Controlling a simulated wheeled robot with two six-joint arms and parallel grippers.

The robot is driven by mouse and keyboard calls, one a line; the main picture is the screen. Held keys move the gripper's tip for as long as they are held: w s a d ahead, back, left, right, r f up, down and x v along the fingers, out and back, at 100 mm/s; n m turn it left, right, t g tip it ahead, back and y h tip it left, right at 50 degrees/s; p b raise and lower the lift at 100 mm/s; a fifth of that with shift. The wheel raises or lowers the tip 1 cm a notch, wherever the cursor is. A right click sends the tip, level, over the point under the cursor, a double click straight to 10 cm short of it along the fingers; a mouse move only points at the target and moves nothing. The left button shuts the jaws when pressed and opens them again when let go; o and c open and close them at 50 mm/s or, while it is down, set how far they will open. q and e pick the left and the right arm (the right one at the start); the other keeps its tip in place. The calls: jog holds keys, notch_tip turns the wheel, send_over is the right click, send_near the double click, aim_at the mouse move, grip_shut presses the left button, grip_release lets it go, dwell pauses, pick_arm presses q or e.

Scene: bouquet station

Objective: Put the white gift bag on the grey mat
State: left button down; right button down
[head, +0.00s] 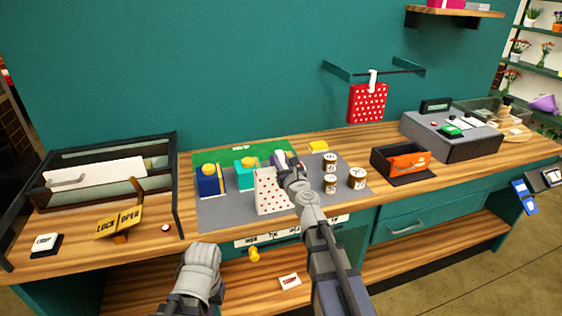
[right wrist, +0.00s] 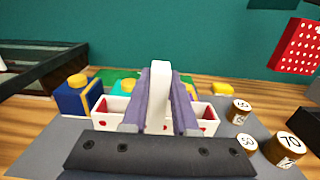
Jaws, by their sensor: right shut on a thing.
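The white gift bag (head: 268,193) has red dots and stands upright in the head view. My right gripper (head: 286,160) is over its top, shut on its white handle (right wrist: 160,95), which rises between the fingers in the right wrist view. The open top of the bag (right wrist: 203,114) shows below the fingers. The grey mat (head: 222,217) lies on the wooden counter. The bag appears within the mat's outline, near its front edge; I cannot tell whether its bottom touches. My left arm shows at the lower left of the head view, but its fingertips do not.
A blue box (head: 209,180) and a teal box (head: 245,174), both with yellow tops, stand left of the bag. Several numbered round weights (head: 357,179) stand to its right. A red dotted bag (head: 368,102) hangs on the wall rail. A black tray (head: 392,175) holds an orange item.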

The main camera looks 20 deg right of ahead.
jog(key=c, duration=0.7)
grip_release()
jog(key=shift+r, duration=0.1)
